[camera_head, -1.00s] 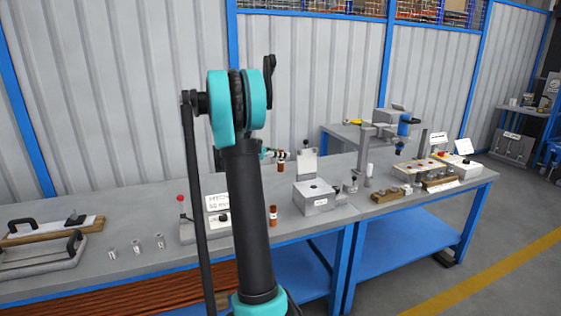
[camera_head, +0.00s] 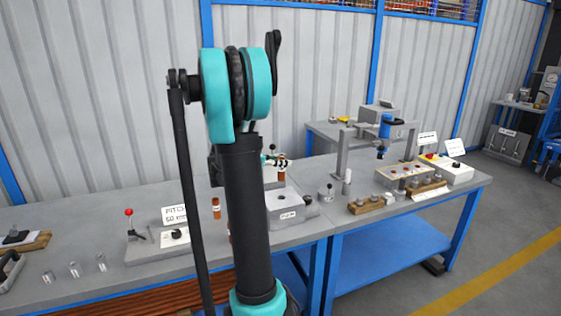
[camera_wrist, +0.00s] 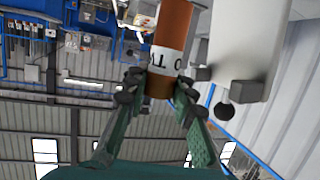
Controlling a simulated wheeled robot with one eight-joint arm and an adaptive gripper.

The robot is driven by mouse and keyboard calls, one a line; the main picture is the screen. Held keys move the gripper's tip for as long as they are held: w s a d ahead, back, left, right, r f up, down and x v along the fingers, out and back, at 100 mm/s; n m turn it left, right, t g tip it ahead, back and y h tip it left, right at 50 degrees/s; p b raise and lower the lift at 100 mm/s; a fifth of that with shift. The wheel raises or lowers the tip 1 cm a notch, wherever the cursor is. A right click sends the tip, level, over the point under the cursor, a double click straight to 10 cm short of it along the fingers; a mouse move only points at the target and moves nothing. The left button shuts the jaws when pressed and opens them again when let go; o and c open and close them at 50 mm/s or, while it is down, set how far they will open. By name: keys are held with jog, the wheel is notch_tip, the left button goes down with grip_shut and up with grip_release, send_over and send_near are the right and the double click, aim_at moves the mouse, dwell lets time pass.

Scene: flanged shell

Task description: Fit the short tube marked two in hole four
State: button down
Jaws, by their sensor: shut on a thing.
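My gripper (camera_wrist: 158,88) is shut on an orange-brown tube (camera_wrist: 174,32). In the head view, my gripper (camera_head: 275,160) is partly hidden behind my arm. The held tube (camera_head: 281,174) shows just above and behind a grey box (camera_head: 291,211) on the bench. A plate with several round orange-rimmed spots (camera_head: 405,169) sits at the right of the bench. No hole numbers can be read, so I cannot tell which is hole four.
One brown tube (camera_head: 216,208) stands on the bench left of my arm. Wooden racks (camera_head: 366,206) with grey parts stand at the right front. A gantry with a blue tool (camera_head: 386,128) rises behind them. In the wrist view, a pale panel (camera_wrist: 243,45) is close beside the held tube.

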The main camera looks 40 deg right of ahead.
send_over(281, 193)
jog(key=s+a, duration=0.2)
jog(key=s, duration=0.1)
jog(key=shift+w+d+f, duration=0.1)
jog(key=shift+f, duration=1.35)
jog(key=shift+w+d+f, duration=0.1)
jog(key=shift+f, duration=1.35)
jog(key=shift+f, duration=4.25)
jog(key=c, duration=1.2)
grip_release()
jog(key=shift+r, duration=0.1)
notch_tip(281, 193, up, 10)
jog(key=shift+f, duration=0.1)
